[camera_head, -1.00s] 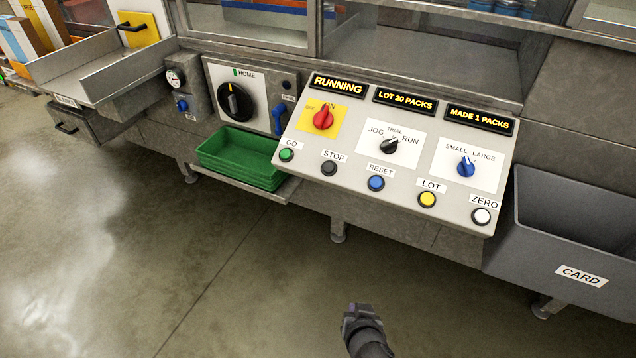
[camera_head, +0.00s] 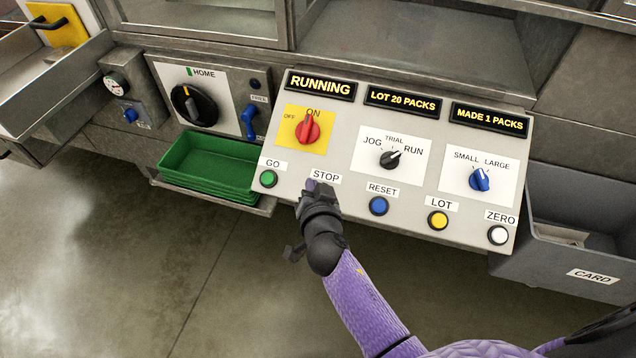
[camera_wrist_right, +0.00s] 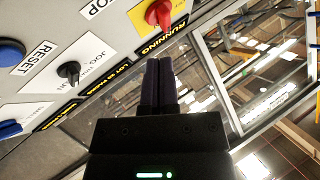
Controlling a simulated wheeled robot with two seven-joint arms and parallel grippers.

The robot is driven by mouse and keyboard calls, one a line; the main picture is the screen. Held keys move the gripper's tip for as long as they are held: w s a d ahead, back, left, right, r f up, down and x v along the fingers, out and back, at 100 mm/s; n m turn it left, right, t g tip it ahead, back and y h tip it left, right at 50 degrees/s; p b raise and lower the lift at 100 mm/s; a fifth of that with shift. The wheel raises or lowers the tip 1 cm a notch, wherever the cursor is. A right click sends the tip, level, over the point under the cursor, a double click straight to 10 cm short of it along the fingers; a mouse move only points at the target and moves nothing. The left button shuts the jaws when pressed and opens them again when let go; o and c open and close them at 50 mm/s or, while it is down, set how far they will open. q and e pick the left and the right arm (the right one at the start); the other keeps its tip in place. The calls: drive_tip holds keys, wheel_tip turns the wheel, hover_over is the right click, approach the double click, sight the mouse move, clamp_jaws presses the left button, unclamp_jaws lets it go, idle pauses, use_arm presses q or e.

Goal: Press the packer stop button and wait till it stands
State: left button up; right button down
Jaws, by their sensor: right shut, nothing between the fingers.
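The sloped control panel (camera_head: 350,165) fills the middle of the head view. The STOP label (camera_head: 326,176) sits between GO and RESET; the stop button below it is hidden behind my right gripper (camera_head: 315,187). That gripper is shut and empty, its tips just at the STOP label's lower left. I cannot tell whether it touches the button. The status display (camera_head: 320,86) reads RUNNING; another display (camera_head: 489,119) reads MADE 1 PACKS. My left gripper is not in view.
The green GO button (camera_head: 268,178) is left of my gripper and the blue RESET button (camera_head: 379,205) right. A red switch (camera_head: 307,128) stands above, at ON. Green trays (camera_head: 210,165) sit left, a grey CARD bin (camera_head: 590,245) right.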

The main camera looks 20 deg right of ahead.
drive_tip(key=w+d+f+b, duration=0.2)
drive_tip(key=w+f+b, duration=0.1)
drive_tip(key=f+b, duration=0.4)
drive_tip(key=shift+w+d+f, duration=0.2)
drive_tip(key=shift+w+f, duration=0.1)
drive_tip(key=shift+f, duration=0.05)
idle(0.4)
idle(0.7)
idle(0.7)
drive_tip(key=shift+f, duration=0.2)
drive_tip(key=shift+w+d+f+b, duration=0.15)
drive_tip(key=shift+w+b, duration=0.05)
drive_tip(key=shift+b, duration=0.25)
